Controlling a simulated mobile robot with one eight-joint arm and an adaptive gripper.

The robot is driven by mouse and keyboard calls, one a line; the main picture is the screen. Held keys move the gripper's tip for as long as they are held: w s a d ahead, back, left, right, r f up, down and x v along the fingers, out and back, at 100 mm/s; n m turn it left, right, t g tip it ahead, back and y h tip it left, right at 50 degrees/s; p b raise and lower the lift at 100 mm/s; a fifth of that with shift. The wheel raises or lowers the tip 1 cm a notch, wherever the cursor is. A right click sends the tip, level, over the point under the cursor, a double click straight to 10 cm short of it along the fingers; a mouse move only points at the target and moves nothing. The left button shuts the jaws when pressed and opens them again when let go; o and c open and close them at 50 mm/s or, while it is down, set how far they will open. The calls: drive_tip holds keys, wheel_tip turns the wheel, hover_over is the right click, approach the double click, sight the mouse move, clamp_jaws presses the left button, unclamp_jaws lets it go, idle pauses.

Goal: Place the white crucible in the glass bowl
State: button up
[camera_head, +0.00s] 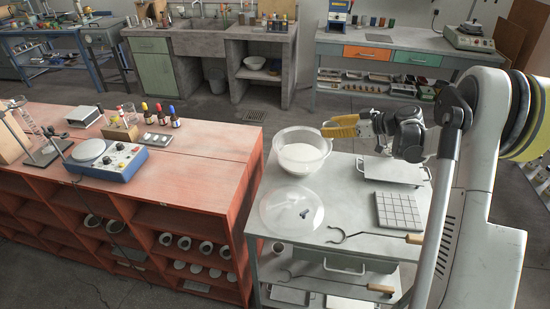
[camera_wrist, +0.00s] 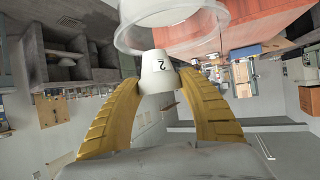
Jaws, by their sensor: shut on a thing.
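The glass bowl (camera_head: 287,148) stands at the back left of a grey metal cart, with something white lying in its bottom. My gripper (camera_head: 329,127), with yellow fingers, is at the bowl's right rim in the head view, seemingly above rim height. The clear bowl (camera_wrist: 180,44) shows just beyond the crucible there. I cannot make out the crucible in the head view, where the fingers hide it.
A clear lid (camera_head: 285,210) with a dark knob lies in front of the bowl on the cart (camera_head: 350,215). A gridded white tile (camera_head: 403,211), a flat tray (camera_head: 392,170) and a wooden-handled tool (camera_head: 375,234) lie to its right. A red bench (camera_head: 205,150) stands left.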

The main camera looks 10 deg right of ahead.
drive_tip(key=w+a+f+b, duration=0.1)
drive_tip(key=a+f, duration=0.1)
drive_tip(key=a, duration=0.1)
drive_tip(key=w+a+f+b, duration=0.1)
drive_tip(key=a+f, duration=0.1)
drive_tip(key=a, duration=0.2)
drive_tip(key=w+a+f+b, duration=0.2)
drive_tip(key=a+f, duration=0.1)
drive_tip(key=a, duration=0.1)
drive_tip(key=shift+w+a, duration=0.1)
wheel_tip(320, 180, down, 4)
drive_tip(key=shift+w+a+f+b, duration=0.1)
drive_tip(key=shift+b, duration=1.05)
drive_tip(key=shift+r, duration=0.2)
drive_tip(key=shift+f, duration=0.1)
drive_tip(key=o, duration=0.7)
drive_tip(key=shift+f, duration=0.1)
drive_tip(key=o, duration=0.5)
